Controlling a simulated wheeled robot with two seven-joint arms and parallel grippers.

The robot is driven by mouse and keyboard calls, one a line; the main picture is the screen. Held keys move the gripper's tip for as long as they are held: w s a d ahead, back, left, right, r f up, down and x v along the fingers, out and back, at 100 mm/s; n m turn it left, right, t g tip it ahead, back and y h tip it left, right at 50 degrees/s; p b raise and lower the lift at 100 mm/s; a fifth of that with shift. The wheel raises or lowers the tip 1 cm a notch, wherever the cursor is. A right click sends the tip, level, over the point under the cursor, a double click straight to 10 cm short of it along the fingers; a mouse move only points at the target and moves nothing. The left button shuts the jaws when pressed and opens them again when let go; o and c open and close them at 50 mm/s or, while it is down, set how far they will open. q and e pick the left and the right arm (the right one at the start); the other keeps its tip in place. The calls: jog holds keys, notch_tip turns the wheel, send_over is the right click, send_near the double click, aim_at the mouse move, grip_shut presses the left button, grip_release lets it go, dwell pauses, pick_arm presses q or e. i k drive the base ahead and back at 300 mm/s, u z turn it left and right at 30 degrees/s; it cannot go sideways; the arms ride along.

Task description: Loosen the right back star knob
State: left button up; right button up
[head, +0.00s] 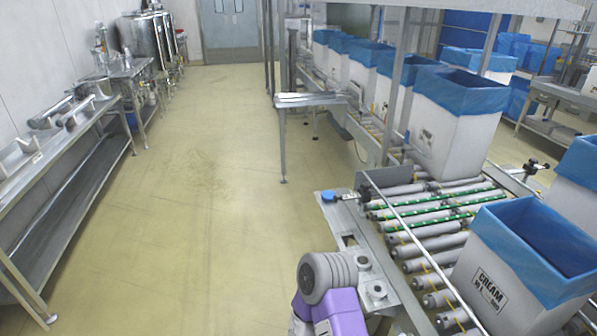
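A dark knob (531,165) sits on a metal bracket at the back right side of the roller conveyor; it is small, so its star shape and how tight it is cannot be told. A blue knob-like part (328,196) sits at the conveyor's back left corner. My purple and grey arm link shows at the bottom centre, beside the conveyor's left edge, well apart from the dark knob. Neither gripper is in view.
The roller conveyor (434,234) carries white boxes with blue liners, including a CREAM box (486,289) at front right and a tall box (433,135) behind. A small metal table (310,100) stands behind left. The floor (190,210) on the left is clear, up to a long steel bench (75,145).

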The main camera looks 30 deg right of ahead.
aim_at(366, 185)
jog(key=z, duration=0.15)
jog(key=i, duration=1.15)
jog(key=z, duration=0.7)
